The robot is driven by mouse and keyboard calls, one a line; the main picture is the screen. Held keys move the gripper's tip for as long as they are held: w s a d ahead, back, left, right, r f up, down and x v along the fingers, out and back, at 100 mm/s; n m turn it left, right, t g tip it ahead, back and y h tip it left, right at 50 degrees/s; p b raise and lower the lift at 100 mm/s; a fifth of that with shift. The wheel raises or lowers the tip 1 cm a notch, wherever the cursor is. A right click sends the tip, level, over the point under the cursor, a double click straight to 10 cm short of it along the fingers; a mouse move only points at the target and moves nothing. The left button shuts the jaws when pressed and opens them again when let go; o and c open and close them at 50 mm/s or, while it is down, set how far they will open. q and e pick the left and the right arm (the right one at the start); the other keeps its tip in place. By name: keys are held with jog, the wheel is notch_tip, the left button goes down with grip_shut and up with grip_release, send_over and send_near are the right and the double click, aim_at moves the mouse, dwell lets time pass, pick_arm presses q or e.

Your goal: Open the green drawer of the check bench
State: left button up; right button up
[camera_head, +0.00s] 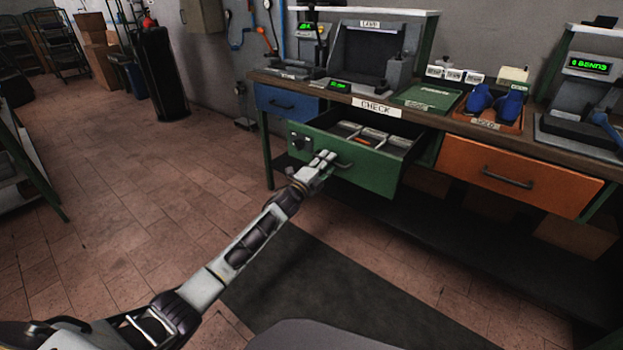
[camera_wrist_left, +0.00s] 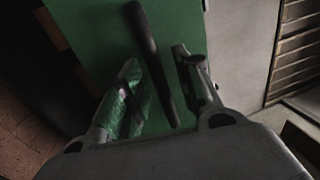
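The green drawer (camera_head: 350,167) of the check bench (camera_head: 430,119) stands pulled out, and its inside with several small compartments or boxes shows from above. Its dark bar handle (camera_head: 343,163) is on the front face. My left gripper (camera_head: 323,163) is at the drawer front, by the handle's left end. In the left wrist view the dark handle (camera_wrist_left: 153,60) runs between the two spread fingers (camera_wrist_left: 160,90), with the green front behind it. The fingers look apart, and I see no clear grip on the bar. My right gripper is in neither view.
A blue drawer (camera_head: 287,103) on the left and an orange drawer (camera_head: 515,178) on the right are shut. The floor before the bench is clear.

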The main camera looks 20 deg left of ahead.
pick_arm(q)
jog(key=v, duration=1.1)
jog(key=shift+s, duration=0.2)
jog(key=shift+a, duration=0.1)
dwell(0.8)
